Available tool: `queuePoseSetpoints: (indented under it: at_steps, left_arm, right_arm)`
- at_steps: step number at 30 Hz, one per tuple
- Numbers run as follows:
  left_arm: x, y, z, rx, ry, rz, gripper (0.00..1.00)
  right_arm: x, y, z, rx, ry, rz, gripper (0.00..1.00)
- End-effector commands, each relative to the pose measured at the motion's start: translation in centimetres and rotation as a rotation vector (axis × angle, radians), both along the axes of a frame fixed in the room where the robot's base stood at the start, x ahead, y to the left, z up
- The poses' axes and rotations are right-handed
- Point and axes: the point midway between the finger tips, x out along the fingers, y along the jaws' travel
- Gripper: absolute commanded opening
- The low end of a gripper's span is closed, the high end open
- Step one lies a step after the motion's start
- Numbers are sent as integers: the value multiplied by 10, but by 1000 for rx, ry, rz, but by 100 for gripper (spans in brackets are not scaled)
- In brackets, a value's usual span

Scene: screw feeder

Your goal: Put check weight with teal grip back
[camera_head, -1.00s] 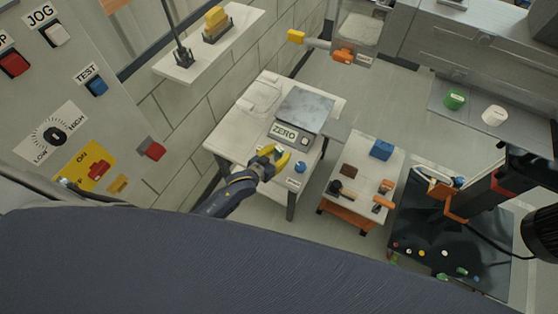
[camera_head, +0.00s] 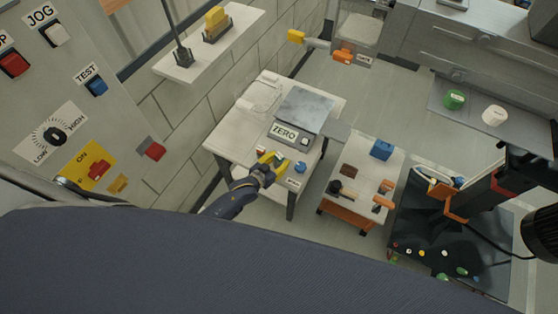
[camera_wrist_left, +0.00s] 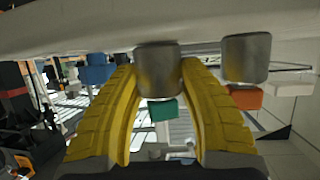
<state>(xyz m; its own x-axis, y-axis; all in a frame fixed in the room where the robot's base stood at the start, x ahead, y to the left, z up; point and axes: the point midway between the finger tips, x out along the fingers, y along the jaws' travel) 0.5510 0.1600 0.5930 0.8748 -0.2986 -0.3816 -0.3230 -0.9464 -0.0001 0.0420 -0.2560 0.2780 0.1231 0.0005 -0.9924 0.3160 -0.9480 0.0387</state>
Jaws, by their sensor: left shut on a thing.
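The check weight with the teal grip (camera_wrist_left: 163,109) is a grey metal cylinder. In the left wrist view it sits between my left gripper's yellow fingers (camera_wrist_left: 162,120), which are shut on it. Its metal end is at the pale table surface; I cannot tell whether it touches. In the head view my left gripper (camera_head: 273,159) is at the front right of the white table (camera_head: 236,136), in front of the scale (camera_head: 305,108), and largely hides the weight. A similar weight with an orange grip (camera_wrist_left: 244,97) stands beside it in the wrist view. My right gripper is not clearly seen.
A weight with a blue grip (camera_head: 299,168) stands close to the right of my left gripper. A small label (camera_head: 294,183) is on the table's front edge. A low cart (camera_head: 360,180) with several blocks stands to the right.

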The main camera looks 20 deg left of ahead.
Motion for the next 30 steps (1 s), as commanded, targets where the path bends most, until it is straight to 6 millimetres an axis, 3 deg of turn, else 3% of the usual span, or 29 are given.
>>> queuePoseSetpoints:
  at_steps: [8, 9, 14, 24, 30]
  left_arm:
    - [1, -1, -1, -2, -3, 0, 0]
    - [0, 0, -2, 0, 0, 0, 45]
    - [0, 0, -2, 0, 0, 0, 63]
    - [0, 0, 1, 0, 0, 0, 63]
    - [-22, 7, 8, 1, 2, 0, 63]
  right_arm:
    - [0, 0, 0, 0, 0, 0, 44]
    - [0, 0, 0, 0, 0, 0, 44]
    - [0, 0, 0, 0, 0, 0, 44]
    - [0, -1, 0, -1, 0, 0, 44]
    - [0, -1, 0, -1, 0, 0, 44]
